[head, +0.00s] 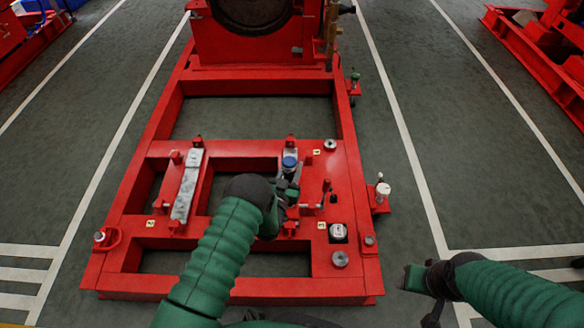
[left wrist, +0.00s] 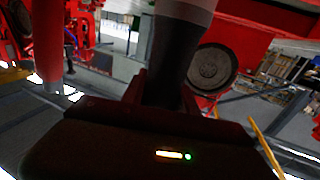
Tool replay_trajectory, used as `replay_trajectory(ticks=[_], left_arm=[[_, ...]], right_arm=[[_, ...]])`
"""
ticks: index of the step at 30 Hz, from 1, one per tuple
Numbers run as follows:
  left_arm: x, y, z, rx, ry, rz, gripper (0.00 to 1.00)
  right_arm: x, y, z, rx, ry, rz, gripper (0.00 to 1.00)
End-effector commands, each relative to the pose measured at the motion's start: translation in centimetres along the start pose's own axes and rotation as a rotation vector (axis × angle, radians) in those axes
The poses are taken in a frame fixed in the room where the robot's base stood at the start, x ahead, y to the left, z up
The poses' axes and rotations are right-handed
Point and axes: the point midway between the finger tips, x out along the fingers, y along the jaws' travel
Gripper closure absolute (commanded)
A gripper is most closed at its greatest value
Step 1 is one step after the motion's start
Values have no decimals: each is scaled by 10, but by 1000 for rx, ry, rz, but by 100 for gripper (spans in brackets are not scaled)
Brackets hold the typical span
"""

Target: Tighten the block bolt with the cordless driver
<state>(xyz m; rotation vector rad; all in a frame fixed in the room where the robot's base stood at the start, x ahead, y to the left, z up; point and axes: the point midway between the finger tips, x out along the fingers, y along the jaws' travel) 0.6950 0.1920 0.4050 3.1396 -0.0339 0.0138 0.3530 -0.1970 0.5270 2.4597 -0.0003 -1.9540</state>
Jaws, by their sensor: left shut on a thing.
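My left gripper (head: 287,190) reaches over the right part of the red base frame. It is shut on a dark cylindrical body with a grey band (left wrist: 180,60), apparently the driver's handle, which fills the middle of the left wrist view. A blue round cap (head: 289,162) shows just beyond the gripper; I cannot tell whether it belongs to the driver. A pale metal block (head: 187,185) lies lengthwise on the left of the frame between red clamps. The block bolt cannot be made out. My right gripper (head: 430,285) is off the frame at lower right; its jaw state is unclear.
The red base frame (head: 230,285) has open gaps between its beams. A white round-faced fitting (head: 338,232) and small studs sit on its right plate. A white-capped item (head: 383,190) stands on a side bracket. Red machinery rises behind.

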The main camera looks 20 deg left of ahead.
Motion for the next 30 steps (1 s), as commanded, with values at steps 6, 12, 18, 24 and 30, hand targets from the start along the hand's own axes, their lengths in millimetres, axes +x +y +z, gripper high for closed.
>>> replay_trajectory(ticks=[6,12,18,24,30], left_arm=[[1,0,-2,0,5,0,100],[1,0,0,0,5,0,100],[1,0,6,0,5,0,100],[1,0,8,0,5,0,100],[1,0,7,0,5,0,100]], right_arm=[[0,0,0,0,0,0,48],[1,0,0,0,0,0,48],[6,0,1,0,0,0,48],[7,0,2,0,0,0,48],[7,0,2,0,0,0,48]])
